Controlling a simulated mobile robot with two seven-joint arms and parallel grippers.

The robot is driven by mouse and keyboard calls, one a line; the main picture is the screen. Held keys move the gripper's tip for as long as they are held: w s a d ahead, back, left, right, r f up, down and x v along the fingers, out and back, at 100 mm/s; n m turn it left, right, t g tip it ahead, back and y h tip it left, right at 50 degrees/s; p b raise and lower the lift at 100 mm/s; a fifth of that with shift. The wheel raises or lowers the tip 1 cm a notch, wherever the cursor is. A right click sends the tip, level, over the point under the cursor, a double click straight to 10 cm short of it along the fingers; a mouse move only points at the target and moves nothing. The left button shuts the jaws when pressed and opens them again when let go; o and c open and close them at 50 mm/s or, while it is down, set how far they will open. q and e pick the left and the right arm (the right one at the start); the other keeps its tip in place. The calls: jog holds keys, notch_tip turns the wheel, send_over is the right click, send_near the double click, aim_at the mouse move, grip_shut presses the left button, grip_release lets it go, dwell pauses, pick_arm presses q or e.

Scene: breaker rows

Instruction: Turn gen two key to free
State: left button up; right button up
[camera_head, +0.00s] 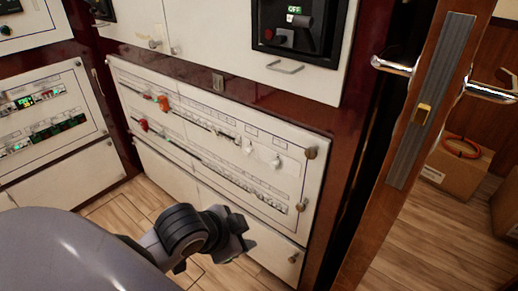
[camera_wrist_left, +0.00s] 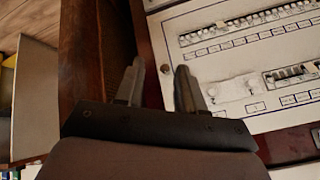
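The white breaker panel (camera_head: 205,150) fills the middle of the head view, with an orange switch (camera_head: 164,103) and a red switch (camera_head: 144,125) at its left. Two pale knobs, the first (camera_head: 248,146) and the second (camera_head: 276,163), sit at its upper right. The labels are too small to read, so I cannot tell which part is the gen two key. My left gripper (camera_head: 236,238) is in front of the panel's lower part. In the left wrist view its two fingers (camera_wrist_left: 158,88) are apart with nothing between them, and the panel (camera_wrist_left: 245,62) shows beyond and to the right.
A black recessed unit (camera_head: 300,25) with a lit OFF sign is above the panel. Another breaker panel (camera_head: 45,105) stands at the left. A wooden door (camera_head: 425,110) with metal handles is at the right, with a cardboard box (camera_head: 458,170) behind it. Wooden floor (camera_head: 420,245) shows clear below.

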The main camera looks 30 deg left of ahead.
pick_arm(q)
jog(key=w+a+r+m+t, duration=0.2)
jog(key=w+r+m+t, duration=0.15)
jog(key=w+r, duration=0.5)
jog(key=w+a+r+m+t, duration=0.25)
jog(key=w+r+m, duration=0.2)
jog(key=r, duration=0.65)
jog(key=a+r+m+t+h, duration=0.1)
jog(key=a+r+m+t, duration=0.15)
jog(key=r, duration=0.85)
jog(key=a+r+m+t, duration=0.2)
jog(key=a+r, duration=0.1)
jog(key=r, duration=0.8)
jog(key=w+p, duration=0.1)
jog(key=w, duration=0.6)
jog(key=shift+w+d, duration=0.25)
jog(key=shift+f, duration=0.1)
jog(key=shift+c, duration=0.3)
jog(key=shift+n, duration=0.25)
grip_shut()
